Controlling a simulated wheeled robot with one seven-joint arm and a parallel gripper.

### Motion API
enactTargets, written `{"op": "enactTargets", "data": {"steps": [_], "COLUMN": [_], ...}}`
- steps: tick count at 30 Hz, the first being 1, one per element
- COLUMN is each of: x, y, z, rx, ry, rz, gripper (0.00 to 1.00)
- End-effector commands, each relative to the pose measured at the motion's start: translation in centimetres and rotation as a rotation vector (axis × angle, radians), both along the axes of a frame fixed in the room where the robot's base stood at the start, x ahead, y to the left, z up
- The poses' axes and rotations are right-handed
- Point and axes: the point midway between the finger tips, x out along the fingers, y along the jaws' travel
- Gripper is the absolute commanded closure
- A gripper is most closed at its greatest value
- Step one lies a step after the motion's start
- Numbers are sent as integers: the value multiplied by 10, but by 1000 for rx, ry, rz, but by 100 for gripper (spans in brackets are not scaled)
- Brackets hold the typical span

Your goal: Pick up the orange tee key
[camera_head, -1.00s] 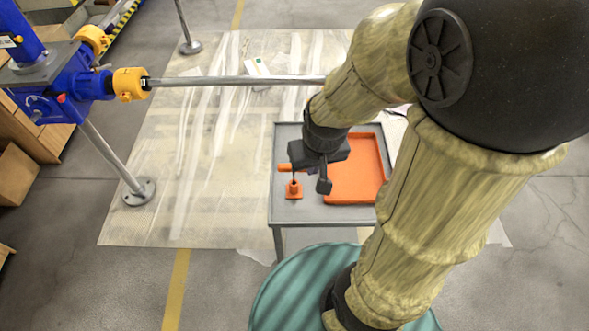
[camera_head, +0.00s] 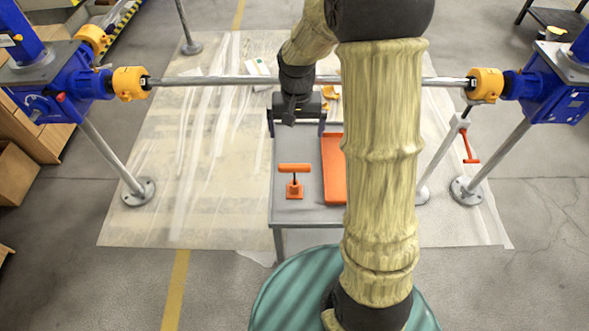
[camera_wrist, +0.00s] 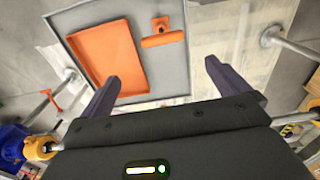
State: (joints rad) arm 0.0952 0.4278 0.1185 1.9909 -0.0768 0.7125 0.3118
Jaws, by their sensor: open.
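The orange tee key (camera_head: 294,168) stands upright in a small orange base (camera_head: 294,190) on the left part of a grey table (camera_head: 304,212). In the wrist view the crossbar of the tee key (camera_wrist: 164,40) and the base (camera_wrist: 160,22) lie beyond the fingertips, roughly centred between them. My gripper (camera_head: 297,128) is open and empty, spread wide over the far end of the table, behind the key and apart from it. It also shows in the wrist view (camera_wrist: 163,75). The key's shaft is mostly hidden in the wrist view.
An orange tray (camera_head: 333,170) lies right of the key, partly hidden by my arm. A long metal bar (camera_head: 220,81) runs across between two blue jacks (camera_head: 70,95) with yellow collars, close to my arm. A red tee handle (camera_head: 467,147) hangs at the right.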

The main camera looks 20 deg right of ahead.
Motion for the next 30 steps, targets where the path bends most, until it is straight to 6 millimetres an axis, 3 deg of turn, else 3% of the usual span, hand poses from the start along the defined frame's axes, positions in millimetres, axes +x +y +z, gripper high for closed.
{"op": "enactTargets", "data": {"steps": [3,14,30], "x": [10,9,8], "y": [-1,-1,0], "z": [-4,-7,-94], "rx": [2,1,2], "ry": [15,17,19], "rz": [-20,-21,-19], "gripper": [0,0,0]}}
